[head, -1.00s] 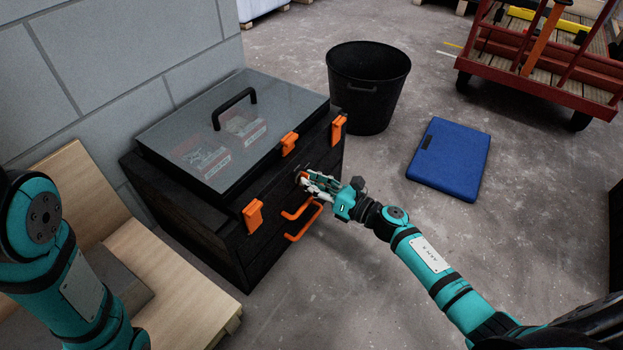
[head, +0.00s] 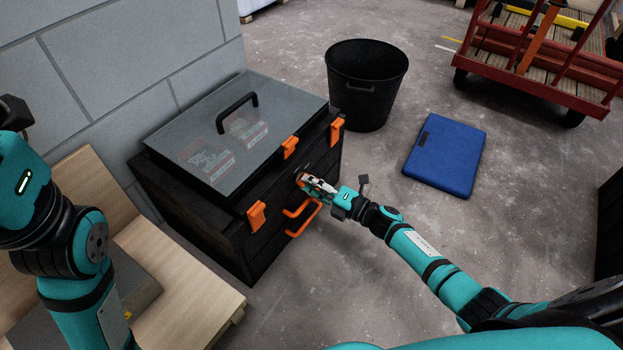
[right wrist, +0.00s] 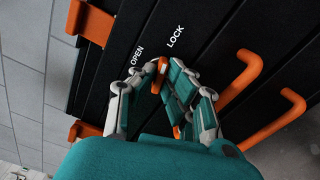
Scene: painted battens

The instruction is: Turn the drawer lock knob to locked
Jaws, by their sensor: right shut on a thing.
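The orange drawer lock knob (right wrist: 159,72) is on the black front of the tool chest (head: 262,262), below the white words OPEN (right wrist: 137,55) and LOCK (right wrist: 175,37) in the right wrist view. My right gripper (right wrist: 152,88) is shut on the knob, one finger on each side of it. In the head view the right gripper (head: 312,184) reaches the chest front from the right, and its fingers mostly cover the knob. The knob's exact pointing is partly hidden. My left arm stands at the left edge, its fingers out of sight.
Orange drawer handles (head: 305,222) sit just below the right gripper. Orange latches (head: 256,216) hold the chest's clear lid (head: 270,120). A black bin (head: 366,90), a blue case (head: 444,156) and a red cart (head: 535,80) stand beyond. Bare floor lies right of the chest.

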